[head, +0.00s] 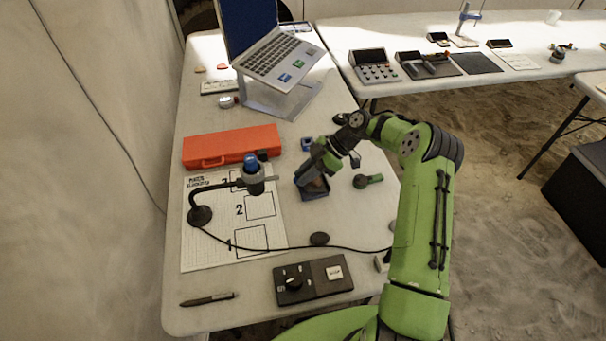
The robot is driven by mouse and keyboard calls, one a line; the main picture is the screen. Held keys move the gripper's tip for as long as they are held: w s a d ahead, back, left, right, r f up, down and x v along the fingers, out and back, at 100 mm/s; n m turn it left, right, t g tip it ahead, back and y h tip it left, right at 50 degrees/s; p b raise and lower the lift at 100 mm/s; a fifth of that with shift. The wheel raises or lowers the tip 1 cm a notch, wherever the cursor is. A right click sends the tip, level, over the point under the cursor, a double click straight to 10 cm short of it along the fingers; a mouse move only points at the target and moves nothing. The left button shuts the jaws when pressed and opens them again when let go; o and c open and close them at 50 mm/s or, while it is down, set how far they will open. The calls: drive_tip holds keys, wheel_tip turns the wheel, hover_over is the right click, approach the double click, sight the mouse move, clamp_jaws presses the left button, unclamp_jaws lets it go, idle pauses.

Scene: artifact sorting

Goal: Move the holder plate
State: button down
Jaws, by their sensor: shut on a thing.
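A small dark blue-grey tray, which I take as the holder plate (317,194), is on the white table just right of the printed sheet. A brownish piece seems to lie in it, but it is too small to make out. My gripper (311,175) reaches down from the upper right and is shut on the plate's upper left side. The fingers hide part of the plate. I cannot tell whether the plate touches the table. The printed sheet (205,245) has outlined squares with numbers.
A black bent-arm stand (200,215) with a cable rises over the sheet. A red case (232,146) and a laptop on a stand (275,58) are behind. A dark control box (313,279) sits in front.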

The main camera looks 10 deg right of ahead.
drive_tip(key=c, duration=1)
unclamp_jaws()
drive_tip(key=shift+c, duration=0.2)
drive_tip(key=p+v, duration=0.4)
drive_tip(key=v, duration=1.1)
drive_tip(key=shift+d+r, duration=0.2)
drive_tip(key=shift+r, duration=0.1)
